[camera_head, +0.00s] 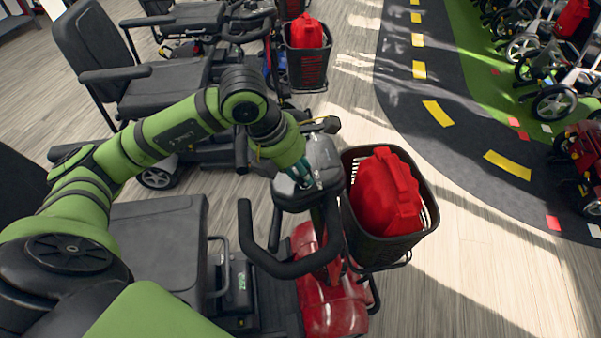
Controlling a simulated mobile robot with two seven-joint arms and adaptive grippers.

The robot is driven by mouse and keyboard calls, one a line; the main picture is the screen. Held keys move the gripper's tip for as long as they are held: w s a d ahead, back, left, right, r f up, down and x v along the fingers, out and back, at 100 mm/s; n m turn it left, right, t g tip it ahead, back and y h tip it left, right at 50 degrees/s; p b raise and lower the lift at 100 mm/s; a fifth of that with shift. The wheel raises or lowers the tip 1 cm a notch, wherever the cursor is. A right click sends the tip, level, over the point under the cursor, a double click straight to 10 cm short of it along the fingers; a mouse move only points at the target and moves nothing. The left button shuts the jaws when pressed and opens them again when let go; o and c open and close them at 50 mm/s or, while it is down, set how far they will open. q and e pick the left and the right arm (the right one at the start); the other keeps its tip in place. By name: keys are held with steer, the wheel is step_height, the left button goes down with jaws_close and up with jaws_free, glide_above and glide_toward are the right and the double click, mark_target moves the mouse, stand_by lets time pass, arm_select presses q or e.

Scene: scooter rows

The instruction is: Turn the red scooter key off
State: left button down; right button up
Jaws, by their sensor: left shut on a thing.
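The red scooter (335,300) stands in front of me, with a black seat (160,240) and black looped handlebars (290,265). Its grey control console (322,165) sits at the top of the steering column. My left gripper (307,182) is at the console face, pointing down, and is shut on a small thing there. The key is hidden by the gripper, so its position cannot be told. My right gripper is not in view.
Another scooter with a black seat (165,90) and basket (307,66) stands behind. More wheeled vehicles (553,103) stand at the right. Wooden floor (480,280) is clear.

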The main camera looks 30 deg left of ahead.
arm_select(q)
steer(key=shift+n, duration=0.5)
steer(key=shift+b, duration=0.3)
steer(key=c, duration=1)
jaws_free()
steer(key=shift+c, duration=0.2)
steer(key=shift+r, duration=0.1)
steer(key=v, duration=1.2)
steer(key=shift+s, duration=0.15)
steer(key=shift+d, duration=0.15)
